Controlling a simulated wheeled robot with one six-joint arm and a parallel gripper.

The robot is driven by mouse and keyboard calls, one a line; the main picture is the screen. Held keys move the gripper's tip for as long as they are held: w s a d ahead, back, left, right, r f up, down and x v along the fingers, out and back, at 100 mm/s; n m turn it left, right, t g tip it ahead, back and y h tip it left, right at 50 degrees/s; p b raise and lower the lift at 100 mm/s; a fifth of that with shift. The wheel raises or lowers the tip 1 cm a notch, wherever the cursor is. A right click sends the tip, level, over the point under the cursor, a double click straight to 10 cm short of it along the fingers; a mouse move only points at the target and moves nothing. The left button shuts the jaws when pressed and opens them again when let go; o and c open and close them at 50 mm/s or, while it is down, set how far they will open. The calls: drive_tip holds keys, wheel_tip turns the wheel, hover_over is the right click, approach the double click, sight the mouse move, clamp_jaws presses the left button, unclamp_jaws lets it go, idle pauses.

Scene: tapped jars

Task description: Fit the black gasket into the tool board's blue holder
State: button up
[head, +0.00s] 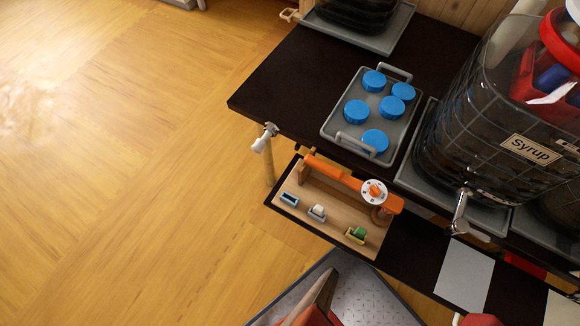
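The tool board (333,222) is a wooden tray with a dark edge, set low in front of the dark table. Its small blue holder (289,199) is at the left of the front row. A grey holder (317,212) with a white piece and a yellow holder (356,234) with a green piece stand to its right. Whether anything sits in the blue holder is too small to tell. I cannot make out the black gasket for certain. My gripper is not in view.
A grey tray (331,128) with several blue lids stands behind. A large syrup jar (470,135) with a tap is at right. Wooden floor (130,180) is clear at left.

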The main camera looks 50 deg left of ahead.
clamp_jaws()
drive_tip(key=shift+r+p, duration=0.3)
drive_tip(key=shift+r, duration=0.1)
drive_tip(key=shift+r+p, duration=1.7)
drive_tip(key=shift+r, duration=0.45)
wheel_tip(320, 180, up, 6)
drive_tip(key=p, duration=0.4)
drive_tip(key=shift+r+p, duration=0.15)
drive_tip(key=shift+p, duration=0.2)
